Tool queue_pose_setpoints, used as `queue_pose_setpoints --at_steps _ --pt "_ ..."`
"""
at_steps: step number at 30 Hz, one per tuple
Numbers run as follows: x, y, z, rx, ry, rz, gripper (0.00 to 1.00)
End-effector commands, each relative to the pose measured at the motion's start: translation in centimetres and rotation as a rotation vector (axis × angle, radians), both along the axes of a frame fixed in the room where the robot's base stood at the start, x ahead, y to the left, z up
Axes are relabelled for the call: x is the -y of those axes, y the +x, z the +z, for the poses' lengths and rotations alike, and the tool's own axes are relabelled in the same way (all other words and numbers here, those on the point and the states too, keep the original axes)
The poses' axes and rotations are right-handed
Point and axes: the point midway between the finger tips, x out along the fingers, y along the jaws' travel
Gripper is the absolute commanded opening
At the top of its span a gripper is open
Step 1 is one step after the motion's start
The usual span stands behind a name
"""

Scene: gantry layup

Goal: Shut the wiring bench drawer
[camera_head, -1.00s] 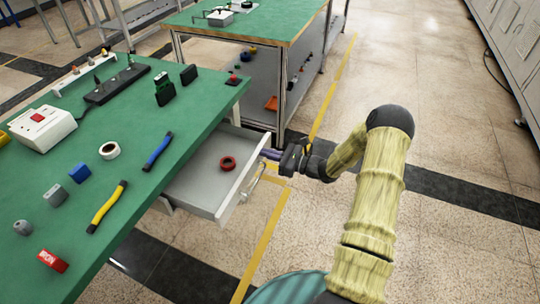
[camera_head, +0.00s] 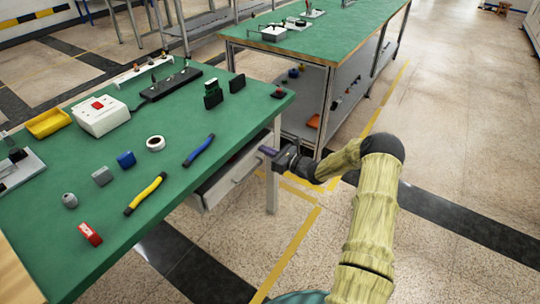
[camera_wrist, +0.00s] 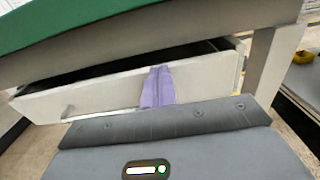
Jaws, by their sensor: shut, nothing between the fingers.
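The wiring bench (camera_head: 110,215) has a green top, and its grey drawer (camera_head: 225,180) sits under the right edge. The drawer is mostly in, with its front still standing a little out from the bench. In the wrist view a dark gap shows above the drawer front (camera_wrist: 100,95), below the green top. A bar handle (camera_head: 244,170) is on the front. My gripper (camera_head: 268,151) is shut and empty, at the far end of the drawer front. In the wrist view its purple fingers (camera_wrist: 157,87) overlap the front and appear to touch it. The drawer's inside is hidden in the head view.
The bench top holds a white box with a red button (camera_head: 100,115), a yellow tool (camera_head: 145,194), a blue tool (camera_head: 198,150) and several small parts. A bench leg (camera_head: 272,185) stands beside the drawer. A second green bench (camera_head: 330,35) is behind. Floor at right is clear.

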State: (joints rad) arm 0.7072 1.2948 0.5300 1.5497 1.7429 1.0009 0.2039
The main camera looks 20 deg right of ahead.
Motion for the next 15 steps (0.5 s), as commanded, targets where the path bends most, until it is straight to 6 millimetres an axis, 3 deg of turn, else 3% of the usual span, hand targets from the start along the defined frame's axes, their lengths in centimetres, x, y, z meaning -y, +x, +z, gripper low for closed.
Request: queue_pose_setpoints --at_steps 15 --pt "-0.86 0.73 0.35 0.006 0.002 0.003 0.00"
